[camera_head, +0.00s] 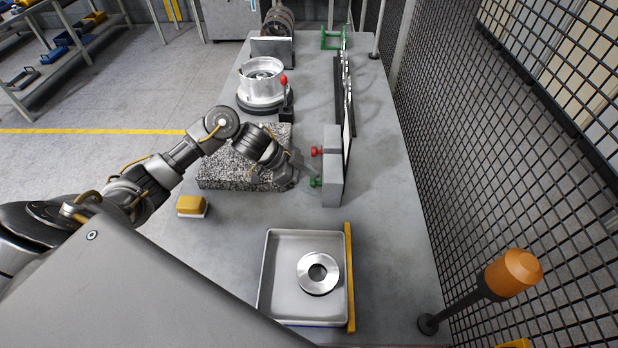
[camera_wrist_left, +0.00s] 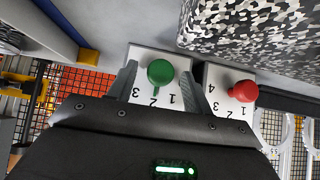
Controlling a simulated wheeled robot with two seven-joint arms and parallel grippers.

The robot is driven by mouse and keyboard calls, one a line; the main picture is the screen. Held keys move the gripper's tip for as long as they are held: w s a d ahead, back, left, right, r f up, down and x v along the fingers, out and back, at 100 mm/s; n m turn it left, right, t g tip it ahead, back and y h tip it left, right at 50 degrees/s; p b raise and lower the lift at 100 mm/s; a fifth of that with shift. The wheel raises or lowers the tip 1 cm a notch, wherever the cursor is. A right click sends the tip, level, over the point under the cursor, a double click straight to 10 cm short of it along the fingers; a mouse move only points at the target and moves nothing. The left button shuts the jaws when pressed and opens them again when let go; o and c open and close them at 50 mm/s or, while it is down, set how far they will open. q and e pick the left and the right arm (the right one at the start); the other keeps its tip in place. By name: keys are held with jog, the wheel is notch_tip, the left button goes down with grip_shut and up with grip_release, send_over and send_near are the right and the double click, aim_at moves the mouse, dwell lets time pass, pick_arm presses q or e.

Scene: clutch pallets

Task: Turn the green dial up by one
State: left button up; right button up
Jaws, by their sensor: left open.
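The green dial (camera_head: 315,182) is on the side of a grey box (camera_head: 333,180), below the red dial (camera_head: 317,151). In the left wrist view the green dial (camera_wrist_left: 160,72) sits on a white plate numbered 1, 2, 3. The red dial (camera_wrist_left: 243,91) is on the plate to its right, with numbers up to 4. My left gripper (camera_head: 301,172) is at the box. In the wrist view its open fingers (camera_wrist_left: 166,86) stand on either side of the green dial, with gaps to it. My right gripper is not in view.
A speckled block (camera_head: 232,165) lies beneath my left wrist. A metal tray (camera_head: 275,310) holding a ring (camera_head: 318,273) is in front, with a yellow bar (camera_head: 350,280) along its right side. A yellow-topped block (camera_head: 192,204) lies left. Mesh fencing (camera_head: 480,180) bounds the right.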

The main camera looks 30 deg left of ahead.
pick_arm(q)
jog(key=c, duration=1)
jog(key=shift+o, duration=0.2)
jog(key=shift+s+f, duration=0.1)
jog(key=shift+s+d+m+t, duration=0.1)
jog(key=shift+m+t, duration=0.3)
jog(key=shift+t, duration=0.2)
jog(key=shift+s+f+m+t+y+b, duration=0.1)
jog(key=shift+f+m+t+y+b, duration=0.15)
jog(key=shift+m+t+y+b, duration=0.55)
jog(key=t+b, duration=0.1)
jog(key=b, duration=0.1)
jog(key=m+t+b, duration=0.1)
jog(key=b, duration=0.2)
jog(key=shift+s+d+f+t, duration=0.1)
jog(key=shift+s+d+t, duration=0.05)
jog(key=shift+t, duration=0.25)
jog(key=shift+m+t+y+b, duration=0.3)
jog(key=shift+t+b, duration=0.1)
jog(key=shift+b, duration=0.6)
jog(key=shift+r, duration=0.2)
